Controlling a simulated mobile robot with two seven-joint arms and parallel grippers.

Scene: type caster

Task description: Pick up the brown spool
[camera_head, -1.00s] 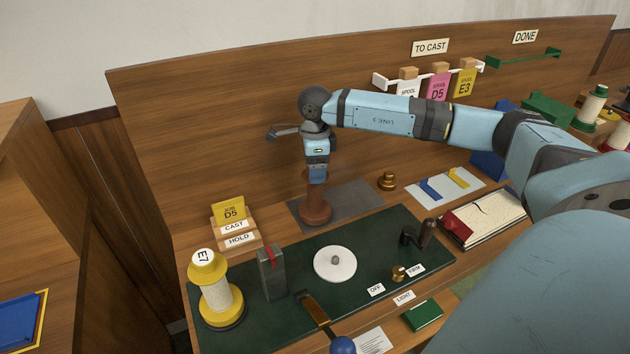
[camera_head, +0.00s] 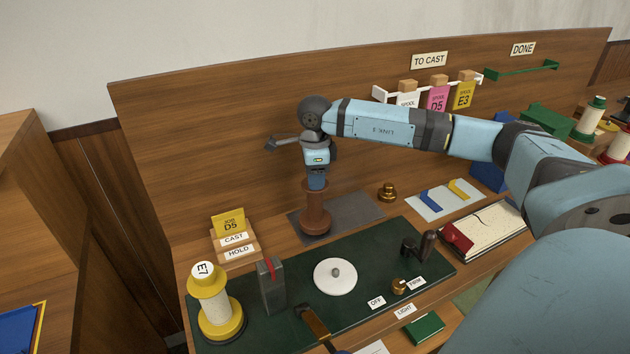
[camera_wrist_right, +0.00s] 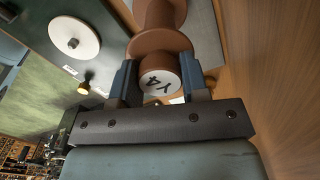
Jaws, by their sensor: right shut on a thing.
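The brown spool (camera_head: 315,215) stands upright at the grey mat on the bench, below my right gripper (camera_head: 316,184) in the head view. In the right wrist view the brown spool (camera_wrist_right: 161,45) shows a white end label reading Y4. My right gripper (camera_wrist_right: 160,83) has one finger on each side of the labelled end and is shut on it. The spool's lower end appears at or very near the grey mat (camera_head: 358,214); I cannot tell whether it touches. My left gripper is not in view.
A yellow spool (camera_head: 216,302) marked E7 stands at the left of the green board (camera_head: 375,300). A grey block (camera_head: 272,285), a white disc (camera_head: 335,277) and a dark crank (camera_head: 420,245) are on the board. A brass weight (camera_head: 388,192) sits right of the brown spool.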

